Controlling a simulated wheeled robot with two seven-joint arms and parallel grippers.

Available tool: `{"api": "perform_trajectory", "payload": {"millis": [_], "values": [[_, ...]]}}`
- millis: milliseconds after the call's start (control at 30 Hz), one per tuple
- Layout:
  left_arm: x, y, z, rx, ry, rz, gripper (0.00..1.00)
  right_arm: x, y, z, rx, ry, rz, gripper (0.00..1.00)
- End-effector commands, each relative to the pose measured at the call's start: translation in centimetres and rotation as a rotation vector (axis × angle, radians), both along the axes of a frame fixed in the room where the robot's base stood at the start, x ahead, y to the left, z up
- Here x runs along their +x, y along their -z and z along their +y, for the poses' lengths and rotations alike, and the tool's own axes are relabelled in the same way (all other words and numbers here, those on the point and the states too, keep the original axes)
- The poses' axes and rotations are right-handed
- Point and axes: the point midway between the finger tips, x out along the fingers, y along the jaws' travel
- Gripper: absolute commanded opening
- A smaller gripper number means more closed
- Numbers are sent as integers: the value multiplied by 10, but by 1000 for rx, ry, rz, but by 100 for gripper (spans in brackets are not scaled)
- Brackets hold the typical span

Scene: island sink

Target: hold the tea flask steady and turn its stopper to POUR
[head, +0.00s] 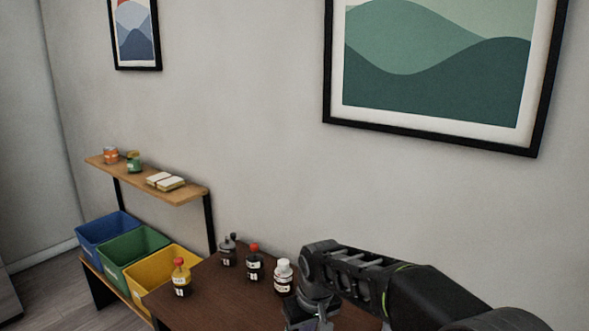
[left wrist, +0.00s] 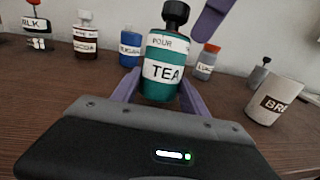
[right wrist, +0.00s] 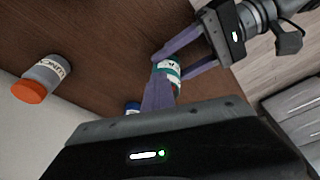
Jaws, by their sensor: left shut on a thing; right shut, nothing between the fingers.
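The tea flask (left wrist: 165,72) is green with a white TEA label and a black stopper (left wrist: 176,15). It stands upright in the left wrist view, with the word POUR on its upper band. My left gripper (left wrist: 160,88) is shut around its body, one purple finger on each side. My right gripper (right wrist: 157,78) is shut and empty. In the right wrist view its fingers overlap the flask (right wrist: 172,72) and hide part of it; the stopper is not clear there. The head view does not show the flask.
Near the flask stand a blue bottle (left wrist: 128,48), a grey orange-capped jar (left wrist: 207,62), a brown jar (left wrist: 87,40) and a white mug (left wrist: 273,102). The head view shows several bottles on the brown table (head: 220,300), with blue, green and yellow bins (head: 165,278) left of it.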

Motion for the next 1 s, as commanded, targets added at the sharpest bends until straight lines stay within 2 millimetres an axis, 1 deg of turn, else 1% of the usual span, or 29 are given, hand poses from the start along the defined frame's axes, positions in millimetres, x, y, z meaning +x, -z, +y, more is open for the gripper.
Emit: {"api": "perform_trajectory", "payload": {"millis": [33,500,1000], "values": [[-4,-10,-7,-11,19,-19,7,-3,5,2,-2,-2,9,0],[-5,-9,-7,-11,21,-17,7,-10,3,16,2,-6,7,0],[-6,-8,-8,-9,22,-16,6,-10,1,25,5,-6,2,0]]}}
